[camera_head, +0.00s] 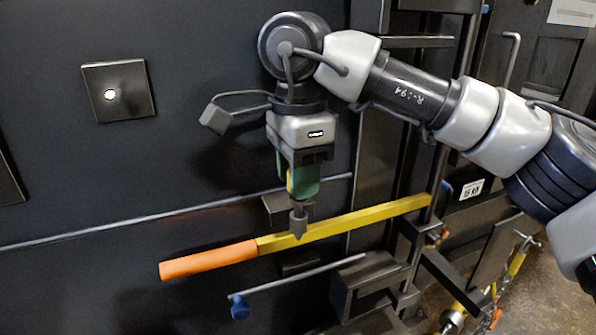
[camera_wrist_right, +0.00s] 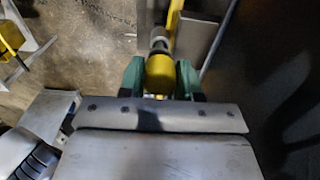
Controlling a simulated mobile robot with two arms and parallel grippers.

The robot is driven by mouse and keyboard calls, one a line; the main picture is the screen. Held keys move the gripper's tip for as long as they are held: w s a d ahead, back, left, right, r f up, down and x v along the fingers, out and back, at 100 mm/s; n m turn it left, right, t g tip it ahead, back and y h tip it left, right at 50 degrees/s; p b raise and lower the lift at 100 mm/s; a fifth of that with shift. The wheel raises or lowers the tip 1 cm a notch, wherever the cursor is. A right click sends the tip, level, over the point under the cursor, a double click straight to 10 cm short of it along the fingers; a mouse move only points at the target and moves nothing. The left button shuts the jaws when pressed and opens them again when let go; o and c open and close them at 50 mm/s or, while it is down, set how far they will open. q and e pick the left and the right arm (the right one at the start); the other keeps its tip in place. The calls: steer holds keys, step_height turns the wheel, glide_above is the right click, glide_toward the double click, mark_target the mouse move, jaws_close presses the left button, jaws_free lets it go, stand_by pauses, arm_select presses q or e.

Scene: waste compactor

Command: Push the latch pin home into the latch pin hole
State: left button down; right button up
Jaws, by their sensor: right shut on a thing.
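My right gripper (camera_head: 304,190) points down in front of the dark panel and is shut on the latch pin. The pin's grey lower end (camera_head: 298,220) shows below the green fingers, in front of the yellow lever bar. In the right wrist view the pin's round yellow head (camera_wrist_right: 160,74) sits between the two green fingers (camera_wrist_right: 160,80), with its grey shaft beyond. A dark bracket (camera_head: 275,208) is just behind the pin on the panel. I cannot make out the latch pin hole, or whether the pin's tip is in it. My left gripper is not in view.
The yellow lever bar (camera_head: 350,221) with an orange grip (camera_head: 208,260) slopes across the panel. Below it is a thin rod with a blue end (camera_head: 239,307). A square plate with a light button (camera_head: 118,92) is at upper left. Dark frame parts (camera_head: 372,272) stand at right.

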steer(key=shift+f+b, duration=0.9)
steer(key=shift+f, duration=0.45)
steer(key=o, duration=1)
steer(key=shift+o, duration=0.2)
steer(key=shift+c, duration=0.4)
steer(key=shift+r+p, duration=2.85)
steer(key=shift+r, duration=0.75)
